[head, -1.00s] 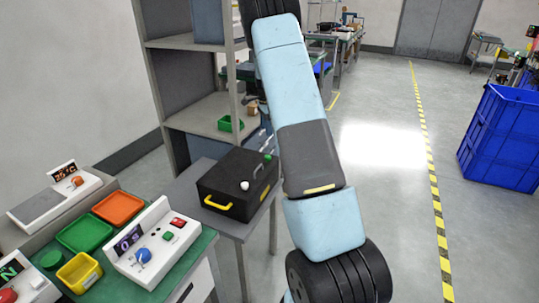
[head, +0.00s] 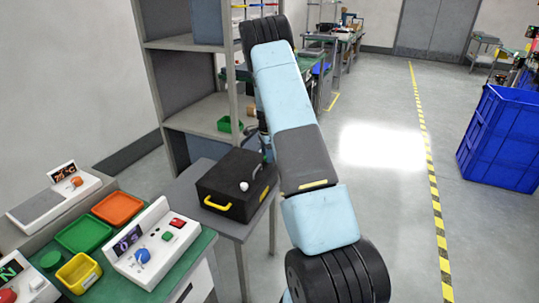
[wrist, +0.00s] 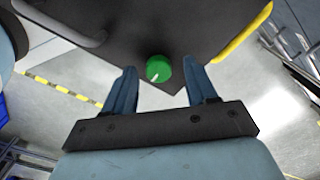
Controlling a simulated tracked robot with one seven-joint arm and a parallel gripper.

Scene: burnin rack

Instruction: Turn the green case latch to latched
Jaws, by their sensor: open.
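The green case latch (wrist: 158,68) is a round green knob with a white pointer mark. In the wrist view it lies between the tips of my gripper (wrist: 161,80), whose two blue fingers stand apart on either side of it. I cannot tell whether they touch it. The black case (head: 231,186), with a yellow handle (head: 217,206) and a white knob (head: 244,186) on top, sits on a grey table. In the head view my arm hides the gripper and the green latch.
Left of the case is a bench with a green tray (head: 84,236), an orange tray (head: 117,208), a yellow bin (head: 79,273) and a white control box (head: 153,244). A grey shelf (head: 203,116) stands behind the case. Blue crates (head: 497,139) are at the right; open floor lies between.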

